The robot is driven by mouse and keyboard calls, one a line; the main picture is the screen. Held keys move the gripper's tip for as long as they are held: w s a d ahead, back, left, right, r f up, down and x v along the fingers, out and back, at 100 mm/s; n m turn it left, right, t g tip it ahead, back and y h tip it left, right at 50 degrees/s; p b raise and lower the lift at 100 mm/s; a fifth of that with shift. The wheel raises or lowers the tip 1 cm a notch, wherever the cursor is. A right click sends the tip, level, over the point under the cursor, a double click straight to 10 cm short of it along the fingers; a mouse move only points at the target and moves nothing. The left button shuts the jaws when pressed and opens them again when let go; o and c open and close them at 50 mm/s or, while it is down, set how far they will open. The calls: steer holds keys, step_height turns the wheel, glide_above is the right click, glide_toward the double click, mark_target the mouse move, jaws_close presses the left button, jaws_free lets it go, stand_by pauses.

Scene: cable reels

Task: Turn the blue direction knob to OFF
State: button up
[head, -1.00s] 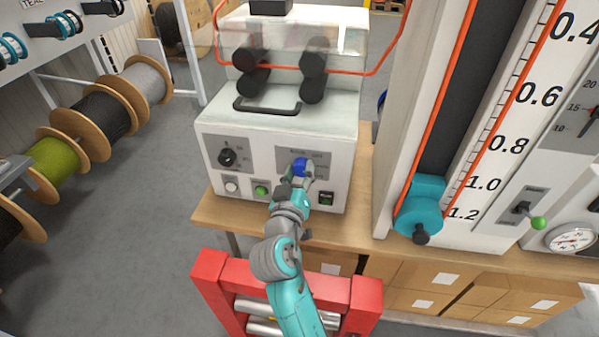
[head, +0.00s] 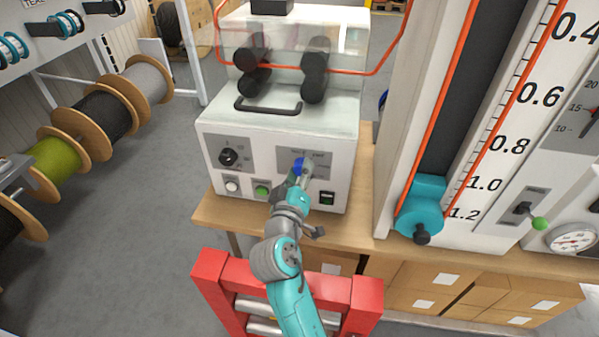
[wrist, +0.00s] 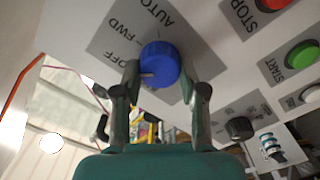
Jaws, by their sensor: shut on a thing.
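The blue knob (head: 299,166) is on the front panel of the white machine (head: 221,180). In the wrist view the blue knob (wrist: 161,60) sits between the two fingers of my gripper (wrist: 160,74), which is shut on its sides. A pale mark shows on the knob's lower left edge, on the side of the OFF label (wrist: 124,60). The FWD label (wrist: 123,28) and the AUTO label (wrist: 157,11) are further round the plate. In the head view my gripper (head: 298,177) covers part of the knob and its plate.
A black knob (head: 228,157) is left on the same panel, with a white button (head: 231,186) and a green button (head: 262,191) below. A rocker switch (head: 327,198) is close on the right. The wooden bench (head: 235,222) edge lies below my wrist.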

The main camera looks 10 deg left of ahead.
steer(key=o, duration=1.1)
steer(key=shift+o, duration=0.2)
steer(key=s, duration=1.2)
steer(key=shift+a, duration=0.25)
steer(key=shift+f, duration=0.15)
